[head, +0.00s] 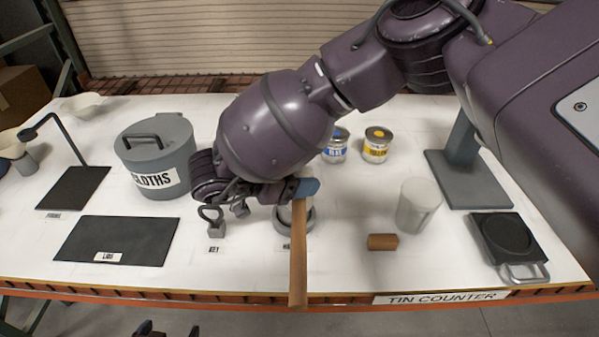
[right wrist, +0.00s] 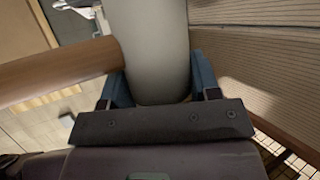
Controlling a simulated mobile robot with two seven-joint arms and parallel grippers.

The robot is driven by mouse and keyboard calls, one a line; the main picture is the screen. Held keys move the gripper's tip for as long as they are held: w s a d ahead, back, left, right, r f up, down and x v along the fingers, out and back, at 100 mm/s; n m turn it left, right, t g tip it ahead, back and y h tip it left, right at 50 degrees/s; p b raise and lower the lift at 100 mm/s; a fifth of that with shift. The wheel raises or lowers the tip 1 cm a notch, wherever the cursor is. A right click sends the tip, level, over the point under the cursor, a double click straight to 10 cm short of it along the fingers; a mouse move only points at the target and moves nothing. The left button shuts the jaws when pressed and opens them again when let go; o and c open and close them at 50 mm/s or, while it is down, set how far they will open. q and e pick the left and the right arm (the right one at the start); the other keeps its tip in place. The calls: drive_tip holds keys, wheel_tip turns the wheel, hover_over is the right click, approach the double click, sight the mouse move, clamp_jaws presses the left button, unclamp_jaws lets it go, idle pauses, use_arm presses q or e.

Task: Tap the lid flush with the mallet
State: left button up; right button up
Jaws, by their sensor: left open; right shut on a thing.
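My right gripper (head: 300,188) is shut on the mallet, with its blue fingers on either side of the pale grey, rounded mallet head (right wrist: 155,45) in the right wrist view. The wooden handle (head: 298,255) points down the picture toward the counter's front edge in the head view, and left in the right wrist view (right wrist: 60,70). In the head view the arm largely hides the head, above a dark ring-shaped rest (head: 309,221). I cannot make out a loose lid; the black lids mat (head: 122,236) is bare. My left gripper (head: 165,330) is open, partly cut off at the bottom edge.
A blue-labelled tin (head: 336,150) and a yellow-labelled tin (head: 376,149) stand behind the arm. A pale cup (head: 417,208), brown cylinder (head: 382,242) and black plate device (head: 508,240) are right. A key-like tool (head: 214,224) and cloths bin (head: 158,165) are left.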

drive_tip(key=shift+r+p, duration=1.45)
drive_tip(key=shift+r, duration=1.25)
drive_tip(key=shift+f, duration=0.1)
